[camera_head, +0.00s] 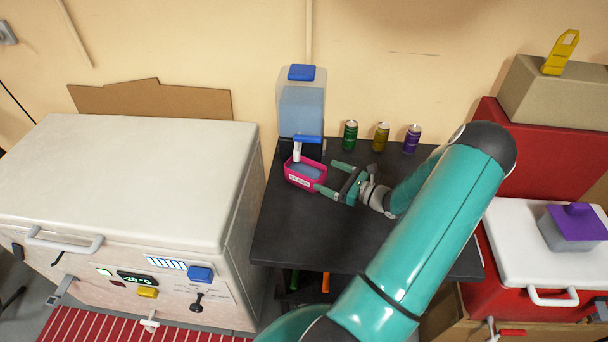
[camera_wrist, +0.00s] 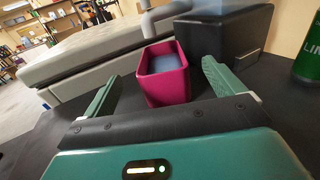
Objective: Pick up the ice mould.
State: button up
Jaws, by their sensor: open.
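The ice mould (camera_head: 306,173) is a small pink open box with a white label on its front and something bluish inside. It stands on the dark table under the spout of a water dispenser (camera_head: 302,100). In the wrist view the ice mould (camera_wrist: 164,80) is straight ahead, beyond and between my fingers. My gripper (camera_head: 330,178) is open with its two green fingers pointing left at the mould. The fingertips are near its right side; whether they touch it I cannot tell. My gripper also shows in the wrist view (camera_wrist: 160,90), with nothing held.
Green (camera_head: 350,135), yellow (camera_head: 381,137) and purple (camera_head: 412,139) cans stand along the back of the table (camera_head: 285,235). A large white freezer (camera_head: 130,185) is at left. A red cooler (camera_head: 525,265) with a white lid is at right. The table front is clear.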

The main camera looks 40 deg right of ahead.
aim_at(309, 171)
jog(key=shift+f, duration=0.95)
jog(key=shift+w, duration=0.15)
jog(key=x, duration=0.7)
jog(key=shift+w, duration=0.2)
jog(key=shift+c, duration=0.2)
jog(key=c, duration=1.4)
